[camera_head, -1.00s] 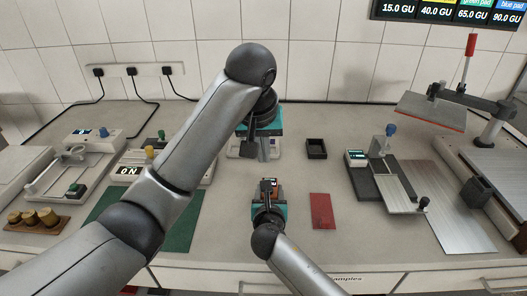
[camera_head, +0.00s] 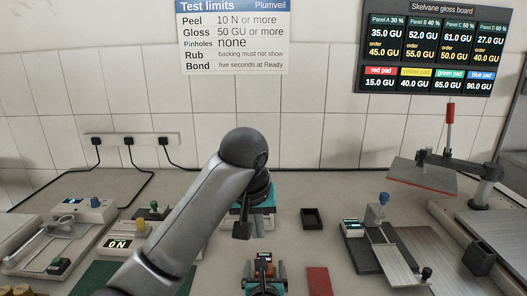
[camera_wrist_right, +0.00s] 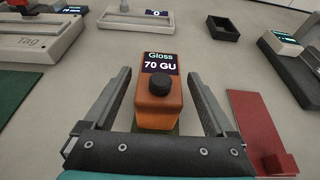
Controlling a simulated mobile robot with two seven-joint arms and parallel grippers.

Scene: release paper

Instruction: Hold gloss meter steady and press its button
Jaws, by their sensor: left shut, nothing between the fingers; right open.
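The gloss meter (camera_wrist_right: 158,105) is a small orange box with a round black button (camera_wrist_right: 159,84) on top. Its display reads "Gloss 70 GU" in the right wrist view. In the head view the gloss meter (camera_head: 264,262) stands low in the middle. My right gripper (camera_wrist_right: 158,80) is open, with one finger on each side of the meter and visible gaps between. My left gripper (camera_head: 254,230) is shut and empty, pointing down beyond the meter. Its fingertips are hard to make out against a device behind, and it appears apart from the button.
A red pad (camera_head: 319,281) lies just right of the meter. A small black tray (camera_head: 312,218) is behind it. A device with a blue knob (camera_head: 384,198) stands to the right. Testers crowd the left, near a green mat (camera_head: 95,279). A wall board (camera_head: 437,50) lists gloss values.

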